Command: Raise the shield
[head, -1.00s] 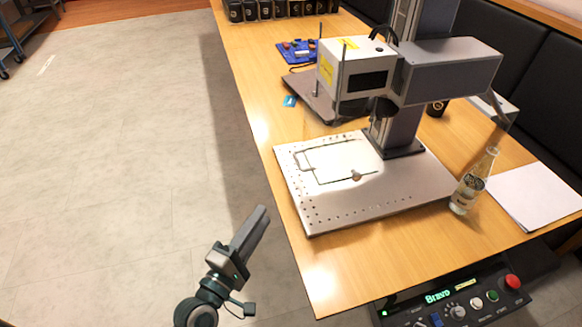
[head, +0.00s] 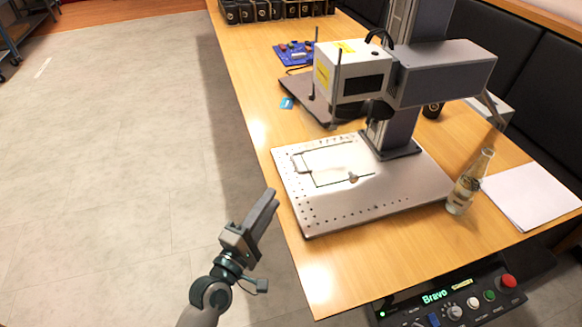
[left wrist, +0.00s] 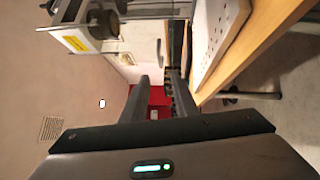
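The laser marker's head (head: 350,75) is a light box with yellow labels, held on a grey column over a perforated base plate (head: 400,195). Thin dark upright rods stand beside the head, and a thin dark outline lies on the plate. I cannot clearly tell which part is the shield. My left gripper (head: 268,205) is over the floor, just left of the table edge and plate, touching nothing. In the left wrist view its two fingers (left wrist: 158,95) are apart with nothing between them. That view also shows the marker head (left wrist: 85,25) at upper left. My right gripper is out of view.
A glass bottle (head: 468,182) stands at the plate's right corner, beside white paper (head: 530,195). A control box (head: 450,298) with buttons sits at the table's front. A blue board (head: 294,53) and dark cups (head: 270,10) are farther back. The floor at left is clear.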

